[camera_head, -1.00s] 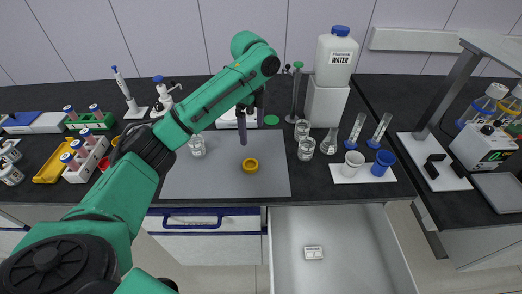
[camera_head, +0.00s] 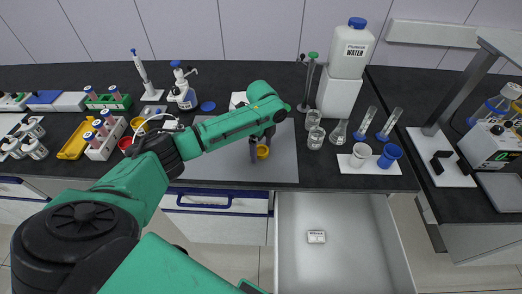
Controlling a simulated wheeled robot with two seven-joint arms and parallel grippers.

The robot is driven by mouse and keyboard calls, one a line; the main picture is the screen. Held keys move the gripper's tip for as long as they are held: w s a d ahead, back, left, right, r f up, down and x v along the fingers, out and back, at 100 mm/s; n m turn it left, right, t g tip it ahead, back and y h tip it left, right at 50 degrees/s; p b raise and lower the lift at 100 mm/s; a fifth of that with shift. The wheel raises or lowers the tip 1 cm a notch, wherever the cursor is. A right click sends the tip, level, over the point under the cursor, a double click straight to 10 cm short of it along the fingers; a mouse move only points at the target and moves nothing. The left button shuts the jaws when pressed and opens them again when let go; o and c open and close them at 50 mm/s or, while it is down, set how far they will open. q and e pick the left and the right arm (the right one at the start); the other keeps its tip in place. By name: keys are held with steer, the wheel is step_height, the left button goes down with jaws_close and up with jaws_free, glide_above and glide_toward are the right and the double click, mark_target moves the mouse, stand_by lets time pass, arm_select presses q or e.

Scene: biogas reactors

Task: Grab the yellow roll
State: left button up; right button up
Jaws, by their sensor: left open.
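The yellow roll (camera_head: 263,152) lies on the grey mat (camera_head: 222,170) on the dark bench. It is partly hidden by my left gripper (camera_head: 259,153). My green left arm comes in from the left, and the gripper points down with its fingers at the roll. The fingers are open, one at the roll's left side and one near its right side. Whether they touch the roll cannot be told. My right gripper is not in view.
Glass beakers (camera_head: 316,137) and a water canister (camera_head: 348,48) stand right of the mat. A white mug (camera_head: 360,155) and a blue cup (camera_head: 389,156) stand farther right. An open drawer (camera_head: 340,255) juts out below the bench. Tube racks stand at the left.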

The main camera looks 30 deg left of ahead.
arm_select(q)
steer(key=c, duration=1.4)
